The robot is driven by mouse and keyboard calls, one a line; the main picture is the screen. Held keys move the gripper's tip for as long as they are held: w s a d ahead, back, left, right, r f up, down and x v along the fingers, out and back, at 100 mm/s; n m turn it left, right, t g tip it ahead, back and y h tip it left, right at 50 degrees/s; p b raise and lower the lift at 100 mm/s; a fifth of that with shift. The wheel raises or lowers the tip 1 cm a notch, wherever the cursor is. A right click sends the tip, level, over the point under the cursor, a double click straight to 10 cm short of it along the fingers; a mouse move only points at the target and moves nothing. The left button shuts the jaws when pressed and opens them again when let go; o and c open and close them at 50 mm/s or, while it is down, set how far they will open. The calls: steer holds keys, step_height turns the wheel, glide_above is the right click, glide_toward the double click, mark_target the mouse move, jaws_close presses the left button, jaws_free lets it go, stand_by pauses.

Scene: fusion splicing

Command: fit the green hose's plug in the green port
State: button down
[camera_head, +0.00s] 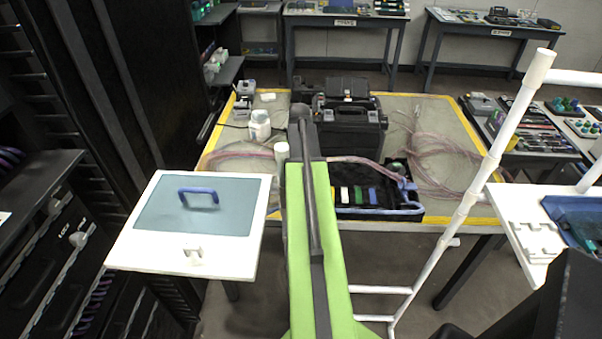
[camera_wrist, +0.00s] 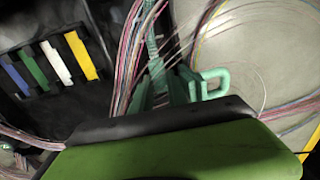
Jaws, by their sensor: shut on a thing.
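In the wrist view a teal-green fitting (camera_wrist: 188,85) with a loop on its right side stands just past the edge of my own green arm part, which hides its base. I cannot tell if it is the green port or the plug. A green block (camera_wrist: 32,66) lies in a row with blue, white and yellow ones in a black case. In the head view the case (camera_head: 382,212) shows at the front of the table, partly behind my arm. The green hose cannot be picked out.
Bundles of thin pink and clear fibres (camera_wrist: 130,60) run beside the teal fitting. A black splicer box (camera_head: 348,128), a jar (camera_head: 260,125) and a white cylinder (camera_head: 281,152) stand on the table. A white lidded panel (camera_head: 125,250) is at left, a white pipe frame (camera_head: 470,200) at right.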

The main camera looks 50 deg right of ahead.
steer(key=shift+f, duration=0.4)
steer(key=c, duration=1.2)
jaws_free()
steer(key=shift+c, duration=0.2)
steer(key=shift+a+r, duration=0.1)
steer(key=shift+r, duration=0.1)
steer(key=shift+r+p, duration=0.35)
steer(key=r+p, duration=0.7)
steer(key=p, duration=0.1)
steer(key=shift+s+r, duration=0.25)
steer(key=shift+r, duration=0.1)
steer(key=shift+f, duration=0.1)
